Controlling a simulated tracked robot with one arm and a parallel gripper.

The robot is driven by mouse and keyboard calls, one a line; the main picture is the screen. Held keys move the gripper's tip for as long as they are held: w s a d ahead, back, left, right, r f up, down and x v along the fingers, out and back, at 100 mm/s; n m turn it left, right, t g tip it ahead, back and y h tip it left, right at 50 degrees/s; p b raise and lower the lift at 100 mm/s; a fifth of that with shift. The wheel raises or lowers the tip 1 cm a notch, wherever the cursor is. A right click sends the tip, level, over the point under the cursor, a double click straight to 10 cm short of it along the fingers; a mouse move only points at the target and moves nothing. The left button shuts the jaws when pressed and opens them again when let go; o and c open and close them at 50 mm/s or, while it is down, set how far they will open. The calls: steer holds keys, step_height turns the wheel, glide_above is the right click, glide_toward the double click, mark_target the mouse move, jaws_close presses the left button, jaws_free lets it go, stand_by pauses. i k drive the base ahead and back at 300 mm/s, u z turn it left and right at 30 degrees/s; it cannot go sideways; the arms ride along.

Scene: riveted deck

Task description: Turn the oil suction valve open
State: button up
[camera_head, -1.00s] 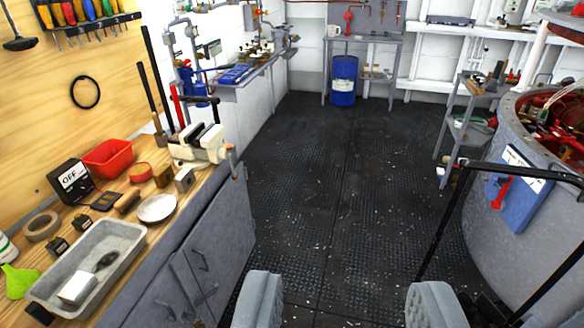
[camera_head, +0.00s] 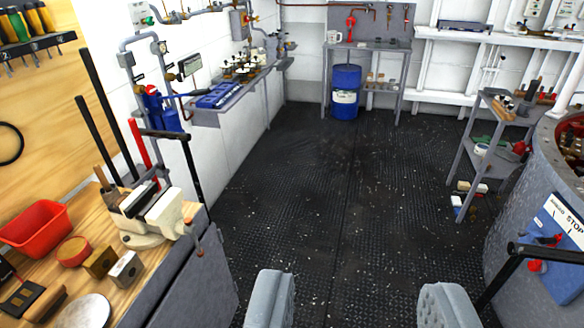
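My gripper (camera_head: 357,300) shows at the bottom of the view as two grey padded fingers, wide apart with only the deck visible between them. I cannot tell which fitting is the oil suction valve; no readable label names it. Grey pipes with small valve fittings (camera_head: 160,47) run along the white wall at the upper left. Below them, a blue fitting with a red top (camera_head: 154,97) stands by the wall shelf. A red lever (camera_head: 350,26) hangs on the grey back panel. My gripper is apart from all of these.
A wooden bench at left carries a vise (camera_head: 150,215) and a red bin (camera_head: 36,226). A blue drum (camera_head: 344,92) stands under the back table. A grey stepped rack (camera_head: 485,150) and round machine housing (camera_head: 510,235) stand at right. The dark deck (camera_head: 330,190) between is clear.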

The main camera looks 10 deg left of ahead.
mark_target(151, 89)
steer(key=i, duration=3.8)
steer(key=u, duration=2.15)
